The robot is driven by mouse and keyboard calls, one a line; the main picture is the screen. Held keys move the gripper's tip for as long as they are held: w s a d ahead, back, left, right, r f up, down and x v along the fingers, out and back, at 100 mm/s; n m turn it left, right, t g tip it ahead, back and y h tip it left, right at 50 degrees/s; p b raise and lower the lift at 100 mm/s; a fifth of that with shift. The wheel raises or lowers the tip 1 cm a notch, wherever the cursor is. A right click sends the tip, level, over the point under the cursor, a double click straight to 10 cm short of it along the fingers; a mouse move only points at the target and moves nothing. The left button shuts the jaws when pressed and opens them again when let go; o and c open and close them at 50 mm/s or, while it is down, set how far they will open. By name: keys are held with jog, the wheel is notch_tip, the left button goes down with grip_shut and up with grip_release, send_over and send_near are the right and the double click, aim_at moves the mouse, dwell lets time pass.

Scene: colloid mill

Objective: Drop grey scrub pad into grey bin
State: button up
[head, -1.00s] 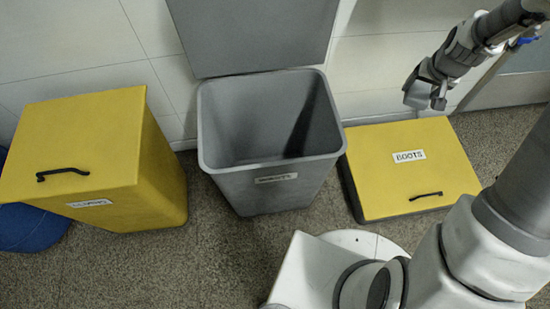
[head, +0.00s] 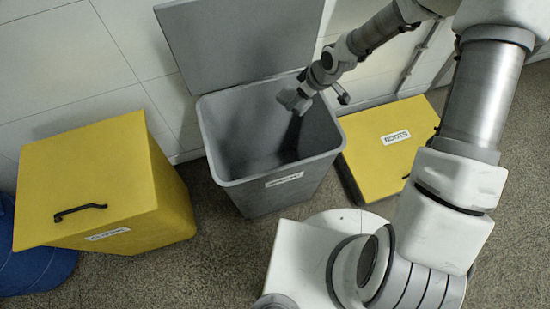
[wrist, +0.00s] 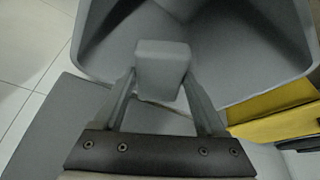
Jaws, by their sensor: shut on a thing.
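The grey bin (head: 230,183) stands open against the wall, with its lid (head: 240,35) raised behind it. My gripper (head: 296,100) is over the right back part of the bin's opening in the head view. In the wrist view my gripper (wrist: 160,85) is shut on the grey scrub pad (wrist: 162,66), a small grey block between the fingertips. The inside of the bin (wrist: 225,50) shows beyond the pad. The pad is hard to tell from the gripper in the head view.
A yellow bin with a black handle (head: 100,180) stands left of the grey bin, with a blue round object (head: 35,265) beside it. A low yellow box labelled BOOTS (head: 385,145) stands to the right. Speckled floor lies in front.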

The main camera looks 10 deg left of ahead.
aim_at(277, 100)
jog(key=a+n, duration=0.1)
jog(key=a, duration=0.1)
jog(key=s+a+n, duration=0.1)
jog(key=a, duration=0.1)
jog(key=s+a+n+g+p, duration=0.1)
jog(key=shift+s+a+r+y, duration=0.15)
jog(key=shift+s+a+y, duration=0.15)
jog(key=shift+a, duration=0.1)
notch_tip(277, 100, down, 6)
jog(key=b, duration=0.5)
jog(key=shift+a, duration=0.1)
jog(key=o, duration=1.3)
jog(key=shift+c, duration=0.2)
jog(key=shift+r, duration=0.1)
jog(key=p+v, duration=0.6)
jog(key=v, duration=1.1)
jog(key=shift+r, duration=0.15)
